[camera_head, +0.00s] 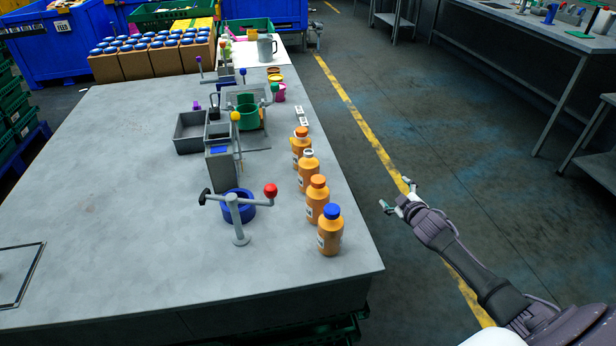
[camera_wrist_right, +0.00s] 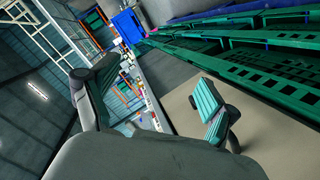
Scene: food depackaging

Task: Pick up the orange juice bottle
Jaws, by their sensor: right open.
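Several orange juice bottles stand upright in a row along the right edge of the table. The nearest bottle (camera_head: 330,232) has a blue cap. My right gripper (camera_head: 397,197) is open and empty, to the right of the table edge and apart from the bottles. Its spread fingers also show in the right wrist view (camera_wrist_right: 155,105). My left gripper is not in view.
The grey table (camera_head: 100,200) has bare space on its left. The floor right of the table is clear.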

